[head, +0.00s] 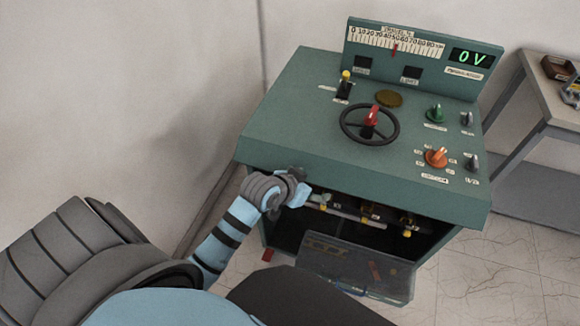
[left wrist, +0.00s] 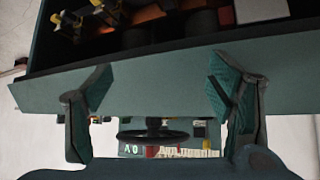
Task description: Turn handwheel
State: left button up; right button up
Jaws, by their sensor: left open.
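In the left wrist view the handwheel (left wrist: 152,135) shows small, beyond the front edge of the panel, and the picture is upside down. My left gripper (head: 296,187) is at the console's front left edge, below and left of the handwheel and apart from it. In the left wrist view the gripper (left wrist: 157,92) is open, with nothing between its fingers. My right gripper is not in view.
An upright dial panel (head: 420,62) with a display reading 0 V (head: 473,57) stands behind. A side table (head: 555,105) is at right.

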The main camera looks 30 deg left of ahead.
pick_arm(q)
jog(key=s+a+f+g+b, duration=0.1)
jog(key=s+f, duration=0.1)
jog(key=f, duration=0.5)
jog(key=s+a+f+n+g+y+b, duration=0.1)
jog(key=s+f, duration=0.2)
jog(key=f, duration=0.5)
jog(key=shift+s+a, duration=0.15)
jog(key=shift+s, duration=0.2)
